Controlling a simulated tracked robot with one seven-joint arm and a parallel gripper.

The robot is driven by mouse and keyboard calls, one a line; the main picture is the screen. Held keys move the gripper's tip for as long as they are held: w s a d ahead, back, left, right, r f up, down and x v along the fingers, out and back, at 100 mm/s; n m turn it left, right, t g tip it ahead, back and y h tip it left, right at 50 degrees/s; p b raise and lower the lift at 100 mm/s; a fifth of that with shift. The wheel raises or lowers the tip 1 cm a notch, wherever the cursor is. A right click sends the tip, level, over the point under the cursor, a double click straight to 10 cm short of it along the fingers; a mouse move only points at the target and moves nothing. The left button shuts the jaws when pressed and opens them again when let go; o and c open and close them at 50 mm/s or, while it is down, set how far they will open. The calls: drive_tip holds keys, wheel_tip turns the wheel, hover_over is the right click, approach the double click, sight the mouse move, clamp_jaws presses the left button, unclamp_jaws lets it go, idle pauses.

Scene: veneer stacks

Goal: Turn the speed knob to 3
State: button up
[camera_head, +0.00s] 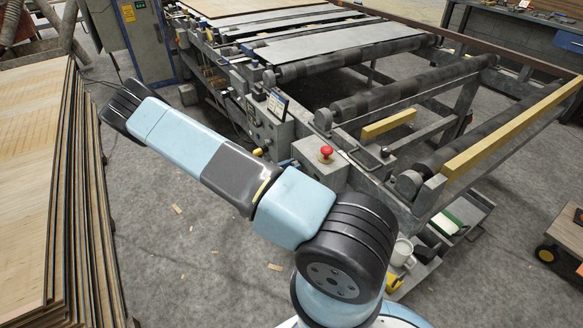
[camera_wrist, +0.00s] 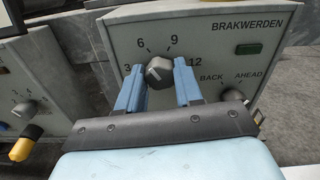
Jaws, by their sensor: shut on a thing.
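The head view shows my arm, but I cannot make out the gripper or knob there.
A smaller BACK/AHEAD knob (camera_wrist: 233,97) sits close right of the fingers. Another box with a yellow-capped knob (camera_wrist: 25,143) is at left. In the head view, a red button (camera_head: 326,152) and roller frame (camera_head: 405,95) stand beyond my arm; a veneer stack (camera_head: 30,190) is left.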

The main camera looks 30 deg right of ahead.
drive_tip(key=shift+n, duration=0.3)
drive_tip(key=n, duration=0.5)
drive_tip(key=shift+w+n, duration=0.15)
drive_tip(key=shift+n, duration=0.25)
drive_tip(key=n, duration=0.5)
drive_tip(key=shift+w, duration=0.15)
drive_tip(key=shift+n, duration=0.3)
drive_tip(key=shift+a, duration=0.1)
drive_tip(key=o, duration=1)
drive_tip(key=shift+o, duration=0.2)
drive_tip(key=a, duration=1.3)
drive_tip(key=shift+s+a+f, duration=0.15)
drive_tip(key=shift+s+a, duration=0.2)
